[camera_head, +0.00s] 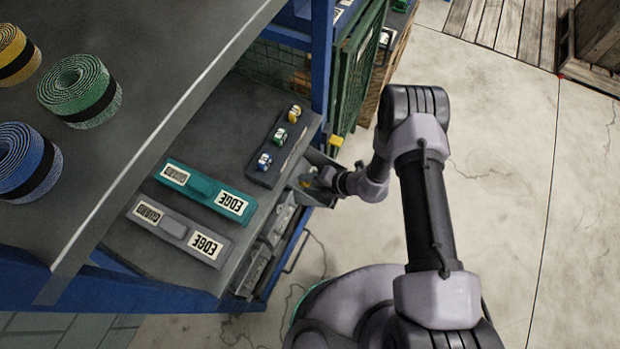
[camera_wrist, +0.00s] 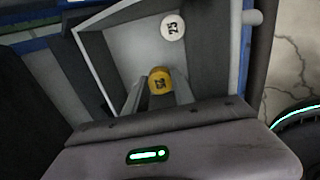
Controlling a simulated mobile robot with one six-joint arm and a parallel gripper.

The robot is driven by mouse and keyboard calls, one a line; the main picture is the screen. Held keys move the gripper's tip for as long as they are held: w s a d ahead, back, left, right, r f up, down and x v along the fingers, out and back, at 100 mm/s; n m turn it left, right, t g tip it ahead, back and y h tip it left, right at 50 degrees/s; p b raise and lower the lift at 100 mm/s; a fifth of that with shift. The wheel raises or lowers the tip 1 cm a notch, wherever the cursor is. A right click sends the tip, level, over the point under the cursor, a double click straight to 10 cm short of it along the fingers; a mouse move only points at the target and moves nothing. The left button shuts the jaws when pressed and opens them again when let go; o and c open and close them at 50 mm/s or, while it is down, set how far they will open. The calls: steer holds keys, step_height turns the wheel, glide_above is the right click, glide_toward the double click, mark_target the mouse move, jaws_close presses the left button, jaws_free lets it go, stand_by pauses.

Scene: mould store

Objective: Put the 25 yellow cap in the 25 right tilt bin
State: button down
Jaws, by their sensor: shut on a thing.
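The yellow cap (camera_wrist: 160,81), marked 25, is between the two fingers of my gripper (camera_wrist: 158,92) in the wrist view. My gripper is shut on it. Around and beyond it is the open grey tilt bin (camera_wrist: 113,52), with a round white 25 label (camera_wrist: 173,27) on its inside. The cap appears over or within the bin's mouth; I cannot tell whether it touches the bin. In the head view my gripper (camera_head: 322,181) reaches the tilt bin (camera_head: 318,158) at the shelf's front right, and the held cap is small and unclear there.
A dark rack (camera_head: 258,178) on the shelf holds yellow, green and blue caps. A teal edge guard box (camera_head: 208,188) and a grey one (camera_head: 172,228) lie to its left. More grey bins (camera_head: 256,268) line the shelf front. Strap rolls (camera_head: 80,88) sit on the upper shelf.

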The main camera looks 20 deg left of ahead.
steer(key=shift+s+d+r+p, duration=0.3)
steer(key=shift+d+r+p, duration=0.2)
steer(key=shift+r+p, duration=0.2)
steer(key=shift+p+v, duration=1.05)
steer(key=shift+v, duration=0.9)
steer(key=shift+d+f, duration=0.1)
steer(key=shift+f, duration=0.05)
